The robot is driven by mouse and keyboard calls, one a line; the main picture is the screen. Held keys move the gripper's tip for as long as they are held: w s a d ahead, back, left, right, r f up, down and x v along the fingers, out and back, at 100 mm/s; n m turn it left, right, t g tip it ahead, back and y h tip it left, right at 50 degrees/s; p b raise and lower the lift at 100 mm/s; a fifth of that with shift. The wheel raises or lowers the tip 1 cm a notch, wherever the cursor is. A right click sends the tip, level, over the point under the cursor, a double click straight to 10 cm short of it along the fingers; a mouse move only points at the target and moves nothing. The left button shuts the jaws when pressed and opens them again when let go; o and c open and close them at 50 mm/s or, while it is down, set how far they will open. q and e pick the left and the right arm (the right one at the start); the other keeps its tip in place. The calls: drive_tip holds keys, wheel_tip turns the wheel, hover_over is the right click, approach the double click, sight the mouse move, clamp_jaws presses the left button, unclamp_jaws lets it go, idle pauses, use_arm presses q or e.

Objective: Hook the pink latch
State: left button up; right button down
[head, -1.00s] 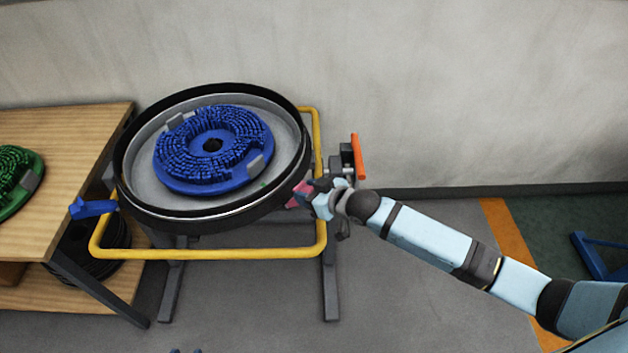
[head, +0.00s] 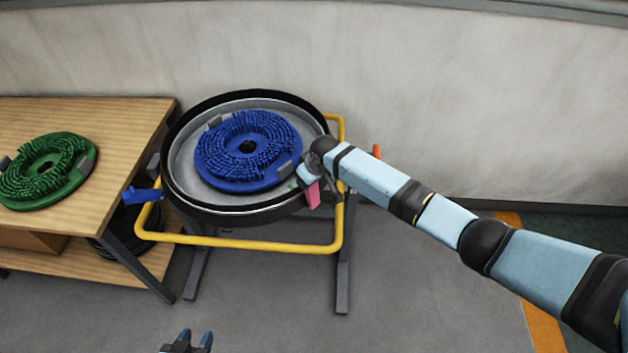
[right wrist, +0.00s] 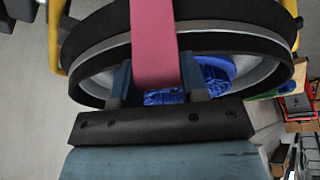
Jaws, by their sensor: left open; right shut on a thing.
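The pink latch (head: 313,195) is at the right front of the round black-rimmed tank (head: 230,217). It also shows in the right wrist view as a broad pink strap (right wrist: 154,40), crossing in front of the rim. My right gripper (head: 308,176) is shut on it, beside the rim; its fingers (right wrist: 155,85) flank the strap in the right wrist view. The arm partly hides the grip in the head view. I cannot tell whether the latch is hooked. My left gripper (head: 189,342) is open and empty at the bottom edge, well in front of the tank.
A blue latch (head: 141,195) sticks out at the tank's left. A blue brush disc (head: 248,150) lies inside the tank. A yellow tube frame (head: 240,242) surrounds it. A wooden table (head: 95,125) with a green brush disc (head: 45,170) stands left. The front floor is clear.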

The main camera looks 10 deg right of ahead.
drive_tip(key=shift+w+a+f, duration=0.1)
drive_tip(key=shift+w+a, duration=0.1)
drive_tip(key=shift+w, duration=0.1)
idle(0.4)
drive_tip(key=c, duration=0.6)
unclamp_jaws()
drive_tip(key=shift+w+a+f, duration=0.1)
drive_tip(key=shift+w, duration=0.1)
drive_tip(key=shift+c, duration=0.2)
drive_tip(key=shift+s, duration=0.1)
drive_tip(key=v, duration=1.3)
drive_tip(key=shift+s+r+b, duration=0.15)
drive_tip(key=shift+r+b, duration=0.2)
drive_tip(key=shift+b, duration=0.1)
